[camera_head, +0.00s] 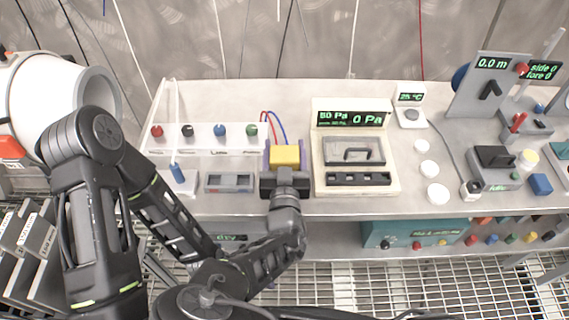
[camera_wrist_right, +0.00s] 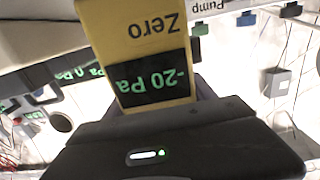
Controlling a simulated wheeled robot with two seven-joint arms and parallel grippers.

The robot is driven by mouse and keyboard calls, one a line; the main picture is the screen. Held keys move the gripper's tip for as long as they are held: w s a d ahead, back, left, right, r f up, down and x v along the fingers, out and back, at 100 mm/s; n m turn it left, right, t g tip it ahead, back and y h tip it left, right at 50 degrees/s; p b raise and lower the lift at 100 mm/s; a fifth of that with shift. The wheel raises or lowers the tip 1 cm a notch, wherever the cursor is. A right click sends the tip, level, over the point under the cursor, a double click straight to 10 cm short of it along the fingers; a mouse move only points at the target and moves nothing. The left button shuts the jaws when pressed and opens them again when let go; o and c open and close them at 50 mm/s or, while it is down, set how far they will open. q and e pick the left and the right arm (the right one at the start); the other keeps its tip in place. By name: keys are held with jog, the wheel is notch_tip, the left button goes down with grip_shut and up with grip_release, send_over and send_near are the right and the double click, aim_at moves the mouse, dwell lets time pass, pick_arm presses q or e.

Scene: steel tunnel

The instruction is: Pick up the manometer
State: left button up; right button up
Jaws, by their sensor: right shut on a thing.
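The manometer is a yellow box (camera_head: 286,154) near the front middle of the bench, left of the large panel reading "50 Pa" and "0 Pa". In the right wrist view the manometer (camera_wrist_right: 135,32) shows "Zero" and a dark display reading "-20 Pa", upside down. My right gripper (camera_head: 286,163) is shut on it, with a finger at each side. Whether the manometer rests on the bench or is raised cannot be told. Red and blue tubes show behind it. My left gripper is not in view.
The panel (camera_head: 353,160) stands close on the right of the manometer. A white rack with several coloured knobs (camera_head: 205,136) and a grey box (camera_head: 229,182) are on its left. White round pieces (camera_head: 437,193) lie further right. A white cylinder (camera_head: 75,90) is at far left.

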jog(key=shift+r, duration=0.15)
notch_tip(320, 180, up, 10)
dwell(0.5)
jog(key=shift+f, duration=0.25)
dwell(0.3)
pick_arm(q)
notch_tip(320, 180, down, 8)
jog(key=b, duration=0.7)
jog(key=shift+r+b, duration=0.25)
jog(key=shift+b, duration=0.05)
pick_arm(e)
notch_tip(320, 180, down, 9)
jog(key=shift+r, duration=0.2)
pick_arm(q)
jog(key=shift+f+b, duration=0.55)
pick_arm(e)
jog(key=shift+f, duration=0.6)
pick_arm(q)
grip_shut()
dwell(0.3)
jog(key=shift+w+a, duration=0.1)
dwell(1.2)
